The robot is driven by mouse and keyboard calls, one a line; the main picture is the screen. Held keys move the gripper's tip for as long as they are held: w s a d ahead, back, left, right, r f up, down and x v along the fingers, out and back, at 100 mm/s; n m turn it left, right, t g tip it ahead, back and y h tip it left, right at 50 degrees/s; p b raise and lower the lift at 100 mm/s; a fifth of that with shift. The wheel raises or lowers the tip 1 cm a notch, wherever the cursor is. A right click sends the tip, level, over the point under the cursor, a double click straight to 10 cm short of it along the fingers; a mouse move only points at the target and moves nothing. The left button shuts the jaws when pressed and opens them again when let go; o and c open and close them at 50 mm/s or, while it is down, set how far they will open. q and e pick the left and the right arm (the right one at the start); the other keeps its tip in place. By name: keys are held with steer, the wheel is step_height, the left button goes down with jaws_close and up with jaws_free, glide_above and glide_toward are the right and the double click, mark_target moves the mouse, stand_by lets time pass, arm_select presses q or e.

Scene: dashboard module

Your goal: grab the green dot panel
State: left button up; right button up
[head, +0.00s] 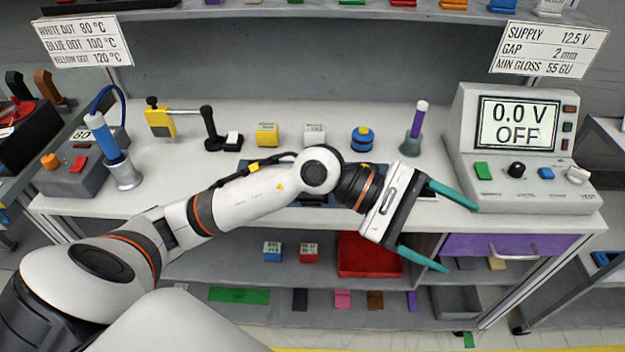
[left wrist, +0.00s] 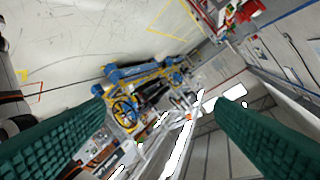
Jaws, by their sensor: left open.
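My left gripper (head: 461,238) reaches in front of the bench at the right of centre, its two teal fingers spread and pointing right, with nothing between them. The same open gripper shows in the left wrist view (left wrist: 160,108), with distant floor and equipment beyond it. I cannot make out for certain a panel with a green dot. A flat green piece (head: 238,295) lies on the lowest shelf, left of centre and well away from the gripper; no dot shows on it. A dark blue-edged module on the bench is partly hidden by my left arm. My right gripper is out of view.
The bench top (head: 380,120) holds yellow, white and blue blocks. A test unit (head: 522,148) reading 0.0 V OFF stands at right. A red bin (head: 362,262) and purple drawer (head: 470,245) are below. Small pink, brown and purple pieces lie on the lowest shelf.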

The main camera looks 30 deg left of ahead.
arm_select(q)
steer(key=w+a+f+m+t+y, duration=0.1)
steer(key=w+a+f+m+y, duration=0.2)
steer(key=a+y, duration=0.35)
steer(key=w+a+f+m+y, duration=0.25)
steer(key=a+f+y, duration=0.2)
steer(key=a, duration=0.25)
steer(key=w+a+r+y, duration=0.1)
steer(key=a+y, duration=0.2)
steer(key=a, duration=0.4)
steer(key=w+a+r+y, duration=0.2)
steer(key=a+y, duration=0.2)
steer(key=a, duration=0.3)
steer(key=p+x, duration=0.1)
steer(key=x, duration=0.5)
steer(key=shift+s+d+f, duration=0.1)
steer(key=shift+s+d, duration=0.05)
steer(key=shift+m, duration=0.25)
steer(key=shift+d+p+x, duration=0.15)
steer(key=shift+p+x, duration=0.25)
steer(key=shift+x, duration=0.95)
steer(key=shift+d+p+x, duration=0.1)
steer(key=shift+p+x, duration=0.3)
steer(key=shift+x, duration=0.95)
steer(key=shift+s+t, duration=0.15)
steer(key=shift+t, duration=0.15)
steer(key=c, duration=1.1)
